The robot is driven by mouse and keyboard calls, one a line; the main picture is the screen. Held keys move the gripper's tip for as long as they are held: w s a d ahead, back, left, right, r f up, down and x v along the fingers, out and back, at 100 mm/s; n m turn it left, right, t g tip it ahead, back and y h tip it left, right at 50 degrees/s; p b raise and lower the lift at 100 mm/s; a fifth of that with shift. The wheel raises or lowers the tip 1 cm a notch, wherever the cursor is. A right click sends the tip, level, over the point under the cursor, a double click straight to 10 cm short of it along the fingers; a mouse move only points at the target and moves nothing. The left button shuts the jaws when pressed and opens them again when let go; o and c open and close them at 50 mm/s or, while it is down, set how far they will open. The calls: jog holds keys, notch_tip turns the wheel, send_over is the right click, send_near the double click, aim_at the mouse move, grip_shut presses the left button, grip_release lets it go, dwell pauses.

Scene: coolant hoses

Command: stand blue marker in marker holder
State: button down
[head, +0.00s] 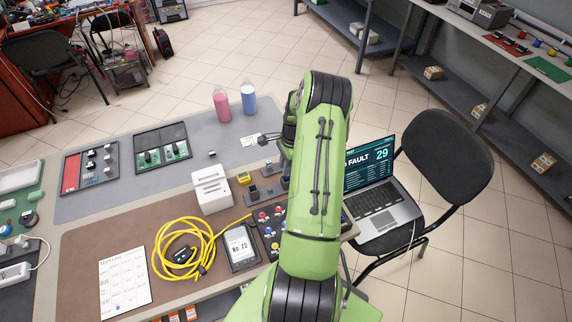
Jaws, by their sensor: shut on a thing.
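My green arm reaches forward over the right part of the workbench. My dark gripper (271,138) shows in part at the left of the arm's far end, above the grey mat. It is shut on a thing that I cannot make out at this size. I cannot pick out the blue marker anywhere. Small dark grey blocks (267,169) stand on the bench below the gripper, beside a small yellow item (244,178). I cannot tell whether one of them is the marker holder. My arm hides part of this area.
A pink bottle (221,104) and a blue bottle (248,98) stand at the bench's far edge. A white box (211,190), a yellow coiled cable (180,248) and a meter (241,246) lie nearer. A laptop (376,190) and black chair (440,150) are at right.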

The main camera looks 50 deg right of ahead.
jog(key=shift+f, duration=0.15)
jog(key=shift+f+b, duration=0.85)
jog(key=shift+f, duration=0.1)
jog(key=c, duration=0.9)
grip_release()
jog(key=shift+o, duration=0.3)
jog(key=shift+o, duration=1.2)
